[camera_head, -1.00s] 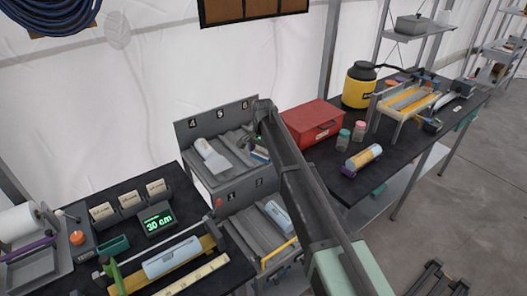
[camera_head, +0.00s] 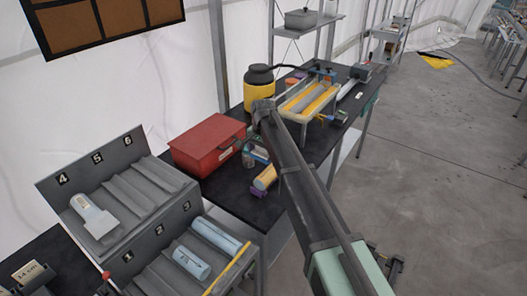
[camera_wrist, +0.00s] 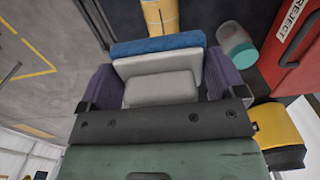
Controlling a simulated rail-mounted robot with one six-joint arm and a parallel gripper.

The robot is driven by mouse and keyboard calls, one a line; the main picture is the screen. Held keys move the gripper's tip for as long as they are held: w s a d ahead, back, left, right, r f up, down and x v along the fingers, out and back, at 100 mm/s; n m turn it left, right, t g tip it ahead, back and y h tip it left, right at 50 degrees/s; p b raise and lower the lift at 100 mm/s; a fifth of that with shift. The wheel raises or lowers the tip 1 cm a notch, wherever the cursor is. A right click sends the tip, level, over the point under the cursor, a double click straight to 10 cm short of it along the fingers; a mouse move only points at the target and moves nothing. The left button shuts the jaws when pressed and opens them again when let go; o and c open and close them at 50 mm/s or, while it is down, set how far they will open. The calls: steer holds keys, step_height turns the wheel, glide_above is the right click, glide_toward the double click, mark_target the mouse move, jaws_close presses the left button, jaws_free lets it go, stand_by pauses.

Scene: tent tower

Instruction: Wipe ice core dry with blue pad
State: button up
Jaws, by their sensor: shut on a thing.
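My gripper (camera_wrist: 161,84) is shut on a pale grey block whose far face is the blue pad (camera_wrist: 158,44). Its purple fingers press the block from both sides. In the head view the blue pad (camera_head: 260,155) shows as a small blue patch, and my arm partly covers the gripper. In the wrist view the yellowish core (camera_wrist: 160,14) is beyond the pad's edge. I cannot tell whether pad and core touch.
A red box (camera_head: 208,145) marked REJECT in the wrist view stands left of the core. A small jar (camera_wrist: 236,46) is beside the pad. A yellow flask (camera_head: 259,92) and a yellow-railed rack (camera_head: 308,97) stand behind. A numbered rack (camera_head: 150,190) holds other cores at left.

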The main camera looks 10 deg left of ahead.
mark_target(268, 171)
steer(key=shift+s+a, duration=0.15)
step_height(268, 171, down, 9)
steer(key=b, duration=0.9)
steer(key=shift+f, duration=0.15)
steer(key=shift+f+b, duration=0.4)
steer(key=shift+b, duration=0.15)
stand_by(0.3)
steer(key=shift+w+d, duration=0.3)
steer(key=shift+w, duration=0.3)
steer(key=shift+w+d, duration=0.35)
steer(key=shift+w, duration=0.3)
steer(key=shift+w+d, duration=0.3)
steer(key=shift+w, duration=0.3)
steer(key=shift+w+d, duration=0.5)
steer(key=shift+w, duration=0.4)
steer(key=shift+w+d, duration=0.45)
steer(key=shift+w, duration=0.4)
